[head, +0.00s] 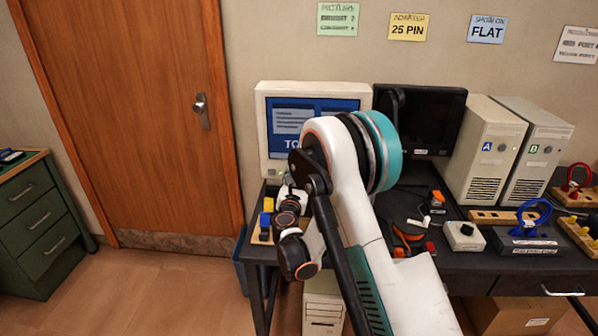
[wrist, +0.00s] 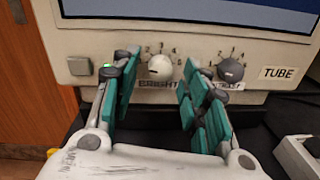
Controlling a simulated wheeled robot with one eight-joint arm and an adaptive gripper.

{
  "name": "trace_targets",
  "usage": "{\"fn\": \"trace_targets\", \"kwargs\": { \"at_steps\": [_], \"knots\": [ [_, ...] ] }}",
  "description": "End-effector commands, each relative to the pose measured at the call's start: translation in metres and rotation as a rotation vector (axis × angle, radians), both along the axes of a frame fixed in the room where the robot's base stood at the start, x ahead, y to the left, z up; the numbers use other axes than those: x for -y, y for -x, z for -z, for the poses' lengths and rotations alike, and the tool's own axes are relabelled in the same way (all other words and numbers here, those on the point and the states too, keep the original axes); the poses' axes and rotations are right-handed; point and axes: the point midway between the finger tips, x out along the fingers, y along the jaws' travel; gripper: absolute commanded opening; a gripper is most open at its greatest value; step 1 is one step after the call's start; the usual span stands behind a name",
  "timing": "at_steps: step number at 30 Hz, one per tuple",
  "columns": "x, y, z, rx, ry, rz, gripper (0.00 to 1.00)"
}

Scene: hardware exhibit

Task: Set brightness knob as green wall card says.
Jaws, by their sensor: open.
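The green wall card (head: 338,19) hangs at the top of the wall in the head view. Its heading looks like "PICTURE"; the lines below seem to read brightness and contrast, with digits too blurred to be sure. The brightness knob (wrist: 160,67) is a white dial labelled "BRIGHT" on the front of the beige monitor (head: 264,120), with numbers around it. My gripper (wrist: 153,70) is open, its teal fingers to either side of the white knob and apart from it. In the head view my arm hides the knobs.
A dark grey knob (wrist: 230,70) sits just right of the right finger, its label partly covered. A "TUBE" label (wrist: 280,73) is further right. A dark flat screen (head: 428,115) stands beside the monitor on the black desk (head: 490,262).

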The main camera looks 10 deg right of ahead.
Motion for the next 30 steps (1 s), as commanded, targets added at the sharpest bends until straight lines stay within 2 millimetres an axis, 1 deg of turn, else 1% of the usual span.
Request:
{"fn": "trace_targets", "kwargs": {
  "at_steps": [9,10,11,12,14,15,23,30],
  "knots": [
    [0.0003,-0.0005,0.0001,0.0,0.0,-0.001,0.41],
    [0.0003,-0.0005,0.0001,0.0,0.0,-0.001,0.39],
    [0.0003,-0.0005,0.0001,0.0,0.0,-0.001,0.32],
    [0.0003,-0.0005,0.0001,0.0,0.0,-0.001,0.23],
    [0.0003,-0.0005,0.0001,0.0,0.0,-0.001,0.1],
    [0.0003,-0.0005,0.0001,0.0,0.0,-0.001,0.01],
    [0.0003,-0.0005,0.0001,0.002,-0.007,-0.001,0.0],
    [0.0002,-0.0009,0.0005,0.026,-0.083,-0.001,0.0]
  ]
}}
